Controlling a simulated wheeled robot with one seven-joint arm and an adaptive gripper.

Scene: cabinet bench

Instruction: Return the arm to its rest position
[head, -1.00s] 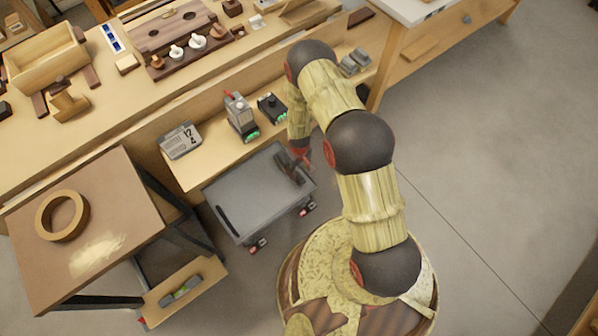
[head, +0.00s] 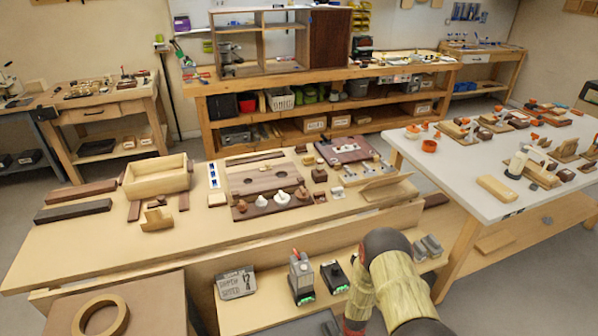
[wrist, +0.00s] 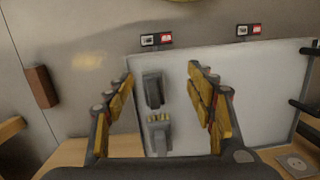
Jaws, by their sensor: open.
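My gripper (wrist: 165,100) shows in the wrist view with its two yellow-and-grey fingers spread apart and nothing between them. Behind the fingers is a pale grey panel (wrist: 245,100) with dark fittings on it. In the head view my arm (head: 400,285) rises at the lower right, in front of the bench's lower shelf. The gripper itself cannot be made out in the head view.
A wooden bench (head: 90,250) with an open wooden box (head: 157,180) and a board with knobs lies ahead. Chargers (head: 300,275) stand on its lower shelf near my arm. A white table (head: 440,160) stands at right. A tape ring (head: 100,316) lies at lower left.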

